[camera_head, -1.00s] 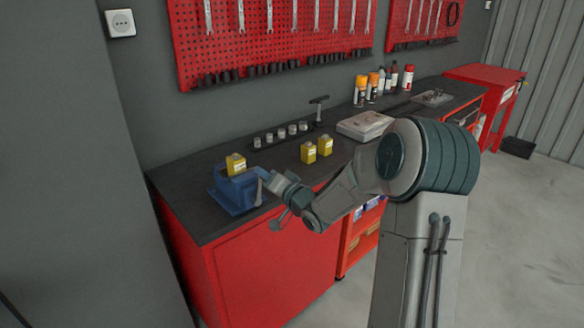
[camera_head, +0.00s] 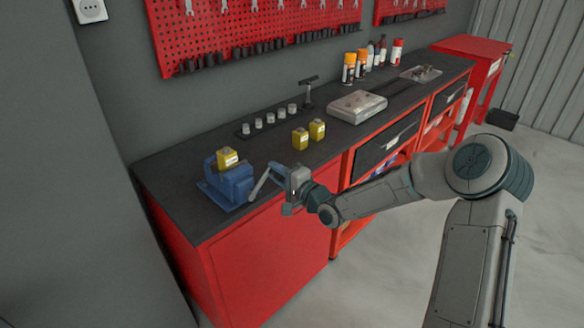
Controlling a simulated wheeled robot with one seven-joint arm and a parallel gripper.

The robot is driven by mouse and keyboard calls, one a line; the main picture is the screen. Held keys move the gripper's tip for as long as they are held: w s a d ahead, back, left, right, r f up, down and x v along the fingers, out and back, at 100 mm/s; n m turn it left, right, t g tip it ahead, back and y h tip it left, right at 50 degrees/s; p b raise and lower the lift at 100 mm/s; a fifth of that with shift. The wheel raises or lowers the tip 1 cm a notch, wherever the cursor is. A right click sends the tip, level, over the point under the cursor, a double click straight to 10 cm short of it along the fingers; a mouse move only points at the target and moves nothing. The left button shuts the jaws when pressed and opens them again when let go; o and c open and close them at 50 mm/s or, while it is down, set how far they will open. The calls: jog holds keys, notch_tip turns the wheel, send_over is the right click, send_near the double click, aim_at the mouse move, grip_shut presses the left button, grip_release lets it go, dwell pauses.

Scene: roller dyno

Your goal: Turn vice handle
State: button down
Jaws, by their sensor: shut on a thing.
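The blue vice (camera_head: 228,184) stands on the dark bench top near its front left corner. Its grey bar handle (camera_head: 260,184) shows as a slanted bar just right of the vice, lower end to the left. My gripper (camera_head: 284,175) is to the right of the vice, at the bench's front edge, and is shut on the upper right end of the handle. The fingertips are small here and the exact contact is partly hidden by the gripper body.
A row of grey sockets (camera_head: 270,120), a metal case (camera_head: 357,106) and spray cans (camera_head: 370,60) are farther back. Open floor lies right of the bench.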

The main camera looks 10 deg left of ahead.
jog(key=shift+s+a+f, duration=0.15)
jog(key=shift+s+f, duration=0.1)
jog(key=shift+f, duration=0.2)
jog(key=c, duration=1.4)
grip_release()
jog(key=shift+c, duration=0.2)
jog(key=shift+o, duration=1.2)
jog(key=shift+s+r, duration=0.15)
jog(key=shift+s, duration=0.05)
jog(key=shift+w+d+r, duration=0.1)
jog(key=shift+w+d, duration=0.05)
jog(key=shift+d, duration=0.05)
jog(key=b+v, duration=0.1)
jog(key=v, duration=1.2)
jog(key=shift+s+d, duration=0.2)
jog(key=shift+d, duration=0.05)
